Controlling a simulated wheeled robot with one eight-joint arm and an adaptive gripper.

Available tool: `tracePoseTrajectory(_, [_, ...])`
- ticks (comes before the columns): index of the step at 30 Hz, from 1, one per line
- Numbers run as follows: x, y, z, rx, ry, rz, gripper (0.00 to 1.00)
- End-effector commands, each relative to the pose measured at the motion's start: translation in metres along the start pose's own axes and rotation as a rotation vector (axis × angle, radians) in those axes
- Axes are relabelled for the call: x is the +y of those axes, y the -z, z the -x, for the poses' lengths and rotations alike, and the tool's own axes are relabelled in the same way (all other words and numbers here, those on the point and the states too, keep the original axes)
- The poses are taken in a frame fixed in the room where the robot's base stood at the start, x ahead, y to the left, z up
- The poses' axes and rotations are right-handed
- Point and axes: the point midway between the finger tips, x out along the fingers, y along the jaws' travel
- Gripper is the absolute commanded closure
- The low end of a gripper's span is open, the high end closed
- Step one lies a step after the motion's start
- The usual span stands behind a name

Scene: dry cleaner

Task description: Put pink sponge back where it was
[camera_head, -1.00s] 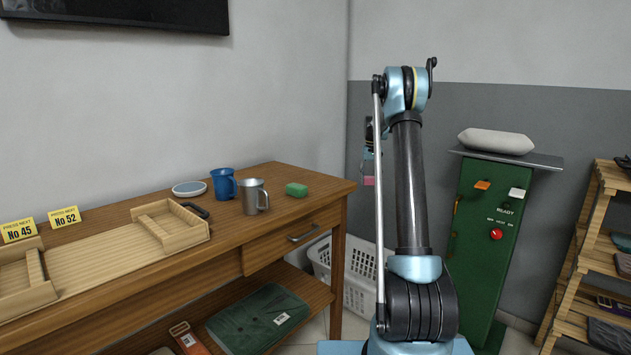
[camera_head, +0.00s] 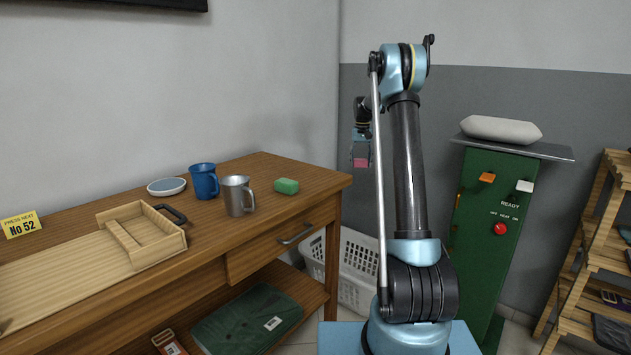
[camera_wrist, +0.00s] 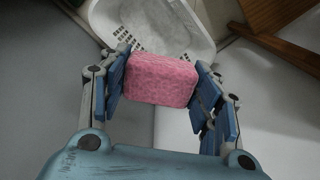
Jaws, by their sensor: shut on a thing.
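The pink sponge (camera_wrist: 160,78) is held between the blue fingers of my gripper (camera_wrist: 162,90) in the wrist view. My gripper is shut on it. In the head view the pink sponge (camera_head: 361,162) hangs under my gripper (camera_head: 361,150), in the air to the right of the wooden table (camera_head: 325,178). A white basket lies below it in the wrist view. A green sponge (camera_head: 286,186) sits on the table near its right end.
On the table are a metal mug (camera_head: 238,196), a blue mug (camera_head: 204,181), a pale blue dish (camera_head: 166,187) and a wooden tray (camera_head: 150,262). A white basket (camera_head: 355,275) stands on the floor. A green machine (camera_head: 492,225) and wooden shelves (camera_head: 590,250) are right.

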Motion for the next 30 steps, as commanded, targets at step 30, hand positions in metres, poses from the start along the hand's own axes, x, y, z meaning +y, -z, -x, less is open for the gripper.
tracePoseTrajectory(30, [-0.186, -0.284, 0.156, -0.001, 0.002, -0.578, 0.65])
